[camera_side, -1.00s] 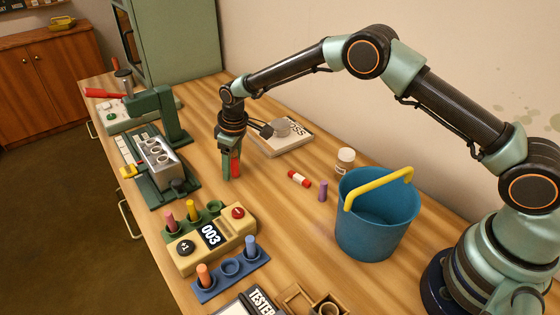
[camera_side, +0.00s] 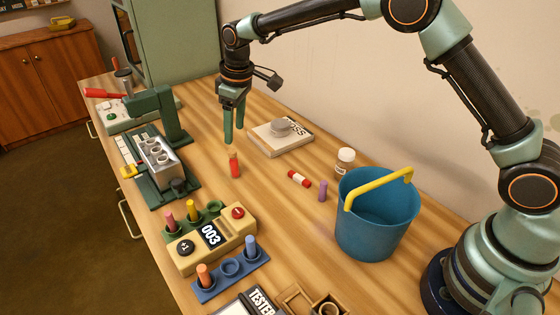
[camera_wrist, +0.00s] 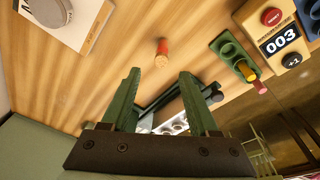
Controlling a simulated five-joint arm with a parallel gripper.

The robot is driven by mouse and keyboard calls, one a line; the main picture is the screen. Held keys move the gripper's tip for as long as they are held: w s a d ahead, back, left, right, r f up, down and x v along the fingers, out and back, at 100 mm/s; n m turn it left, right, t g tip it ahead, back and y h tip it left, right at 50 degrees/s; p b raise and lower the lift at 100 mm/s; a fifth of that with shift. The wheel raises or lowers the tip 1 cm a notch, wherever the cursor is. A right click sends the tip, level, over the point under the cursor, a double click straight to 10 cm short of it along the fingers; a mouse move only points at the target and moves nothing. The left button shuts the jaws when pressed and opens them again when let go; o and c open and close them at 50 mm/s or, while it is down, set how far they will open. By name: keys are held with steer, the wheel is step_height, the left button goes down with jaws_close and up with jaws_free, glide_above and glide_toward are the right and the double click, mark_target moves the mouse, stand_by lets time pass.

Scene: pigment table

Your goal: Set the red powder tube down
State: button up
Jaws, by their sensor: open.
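The red powder tube (camera_side: 234,166) stands upright on the wooden table, in the open area right of the green press. It also shows in the wrist view (camera_wrist: 162,54), seen from above, beyond the fingertips. My gripper (camera_side: 234,138) is open and empty, raised above the tube and apart from it. In the wrist view the two green fingers (camera_wrist: 158,80) are spread with nothing between them.
A red-and-white tube (camera_side: 299,179) lies on its side, near a purple tube (camera_side: 323,191), a white jar (camera_side: 345,162) and a blue bucket (camera_side: 378,222). The counter box (camera_side: 222,234) stands in front. A book (camera_side: 281,139) lies behind.

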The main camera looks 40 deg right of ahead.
steer(key=s+d+r+m+t, duration=0.2)
steer(key=s+d+r+m, duration=0.1)
steer(key=s+d+r, duration=0.75)
steer(key=s+d+m, duration=0.1)
steer(key=s+d, duration=0.1)
steer(key=s, duration=0.5)
steer(key=s+d+r+m+t, duration=0.1)
steer(key=s+d+m, duration=0.1)
steer(key=s, duration=0.6)
steer(key=shift+s+r+m+t+h, duration=0.2)
steer(key=shift+s+m+t+h, duration=0.1)
